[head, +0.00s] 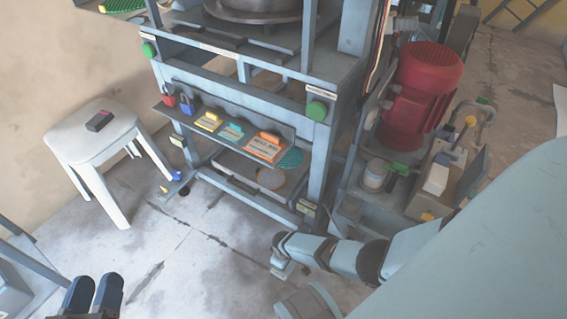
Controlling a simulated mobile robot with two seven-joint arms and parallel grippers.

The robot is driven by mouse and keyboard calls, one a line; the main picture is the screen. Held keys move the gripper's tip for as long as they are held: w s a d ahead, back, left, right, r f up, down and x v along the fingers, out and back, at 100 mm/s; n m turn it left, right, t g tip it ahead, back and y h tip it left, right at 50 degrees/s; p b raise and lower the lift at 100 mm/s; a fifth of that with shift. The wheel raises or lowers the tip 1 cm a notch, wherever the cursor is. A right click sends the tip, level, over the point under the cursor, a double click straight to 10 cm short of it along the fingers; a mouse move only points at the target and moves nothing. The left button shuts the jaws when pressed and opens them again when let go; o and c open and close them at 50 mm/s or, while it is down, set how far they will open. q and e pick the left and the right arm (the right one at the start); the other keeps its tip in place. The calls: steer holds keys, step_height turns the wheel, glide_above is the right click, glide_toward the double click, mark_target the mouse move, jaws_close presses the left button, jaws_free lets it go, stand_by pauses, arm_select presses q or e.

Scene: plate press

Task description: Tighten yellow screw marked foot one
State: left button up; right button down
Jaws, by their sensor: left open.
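The blue-grey press frame (323,160) stands on the floor at the centre. At its left front foot are a small blue part (177,176) and a small yellow part (165,189); I cannot tell whether the yellow one is the screw marked foot one, as no marking is readable. My left gripper (92,296) is at the bottom left edge, its two dark fingers slightly apart, empty, well short of that foot.
A white stool (88,135) with a dark block (99,121) stands left. A shelf on the press holds padlocks and coloured cards (267,147). A red motor (420,85) and piping stand right. The floor (190,250) in front is clear and cracked.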

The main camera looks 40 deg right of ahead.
stand_by(0.5)
steer(key=c, duration=1.2)
jaws_free()
arm_select(q)
step_height(320, 180, up, 7)
steer(key=t+p, duration=0.3)
steer(key=p, duration=0.3)
arm_select(e)
step_height(320, 180, up, 8)
steer(key=shift+r, duration=0.15)
arm_select(q)
steer(key=a+f+g+y+p, duration=0.2)
steer(key=a+f+g+p, duration=0.1)
steer(key=f, duration=0.3)
steer(key=shift+s+n+y, duration=0.15)
steer(key=shift+n+y, duration=0.15)
steer(key=shift+n, duration=0.1)
arm_select(e)
steer(key=shift+r, duration=2.75)
arm_select(q)
steer(key=shift+a, duration=0.1)
